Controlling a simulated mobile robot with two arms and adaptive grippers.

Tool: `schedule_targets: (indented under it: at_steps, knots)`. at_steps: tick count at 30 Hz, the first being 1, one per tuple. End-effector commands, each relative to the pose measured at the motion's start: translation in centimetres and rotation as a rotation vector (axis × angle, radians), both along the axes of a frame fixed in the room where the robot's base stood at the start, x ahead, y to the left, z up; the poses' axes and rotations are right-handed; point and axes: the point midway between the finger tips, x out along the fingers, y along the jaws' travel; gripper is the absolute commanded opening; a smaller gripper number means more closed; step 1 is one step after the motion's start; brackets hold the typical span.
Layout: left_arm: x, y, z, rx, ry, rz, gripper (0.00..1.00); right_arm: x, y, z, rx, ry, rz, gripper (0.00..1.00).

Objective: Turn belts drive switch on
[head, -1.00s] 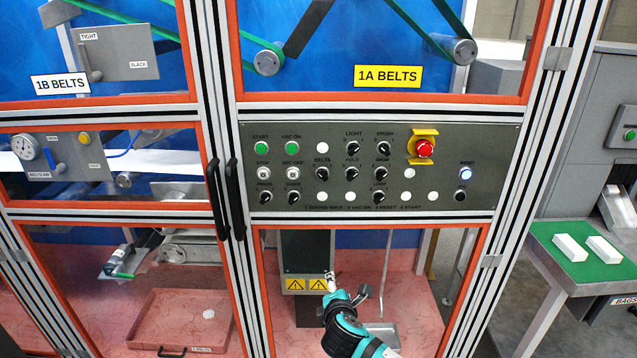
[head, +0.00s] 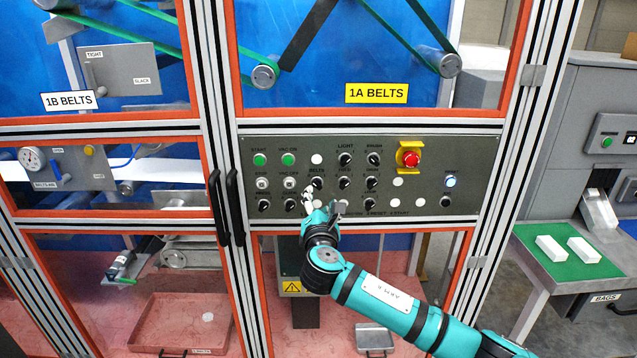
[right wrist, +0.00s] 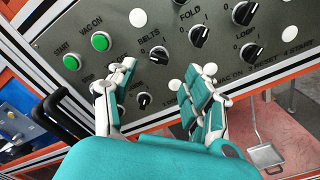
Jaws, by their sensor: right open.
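The belts switch is a small black rotary knob (head: 317,183) under the label BELTS on the grey control panel. It also shows in the right wrist view (right wrist: 158,55), just ahead of and between my right fingertips. Which position its pointer marks is too small to tell. My right gripper (head: 322,201) is open and empty, in front of the panel just below this knob; in the right wrist view its two fingers (right wrist: 162,80) are spread apart. I cannot tell whether they touch the panel. My left gripper is not in view.
Other black knobs crowd around, such as FOLD (right wrist: 199,35) and one below (right wrist: 144,100). Green buttons (head: 260,160) sit upper left, a red emergency stop (head: 410,159) to the right. Black door handles (head: 237,205) stand left of the panel.

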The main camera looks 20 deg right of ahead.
Motion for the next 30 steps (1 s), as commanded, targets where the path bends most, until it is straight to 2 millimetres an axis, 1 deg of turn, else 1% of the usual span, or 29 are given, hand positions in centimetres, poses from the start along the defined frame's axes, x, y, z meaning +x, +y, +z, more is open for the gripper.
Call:
schedule_targets:
  at_steps: [1, 3, 6, 10, 16, 24, 26, 30]
  knots:
    - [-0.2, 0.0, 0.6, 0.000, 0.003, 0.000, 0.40, 1.1, -0.4, 0.3, -0.002, 0.001, -0.004, 0.52]
    - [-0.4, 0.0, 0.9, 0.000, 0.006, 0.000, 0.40, 2.5, -0.7, 0.3, -0.002, 0.001, -0.002, 0.52]
    - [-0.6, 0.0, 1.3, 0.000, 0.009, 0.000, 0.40, 4.1, -1.2, 0.2, -0.001, 0.002, -0.001, 0.52]
    - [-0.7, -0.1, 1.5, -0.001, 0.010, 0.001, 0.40, 5.6, -1.6, 0.1, -0.001, 0.000, 0.000, 0.52]
    - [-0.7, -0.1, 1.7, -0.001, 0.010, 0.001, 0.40, 6.7, -1.9, 0.0, 0.000, 0.001, 0.001, 0.52]
    - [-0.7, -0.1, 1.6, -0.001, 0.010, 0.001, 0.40, 6.8, -1.9, -0.1, 0.000, 0.001, 0.001, 0.52]
    - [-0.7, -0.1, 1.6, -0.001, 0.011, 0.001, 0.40, 6.8, -1.9, -0.1, 0.000, 0.001, 0.001, 0.45]
    - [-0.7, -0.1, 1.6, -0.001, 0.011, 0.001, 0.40, 6.8, -1.9, -0.1, 0.000, 0.001, 0.001, 0.27]
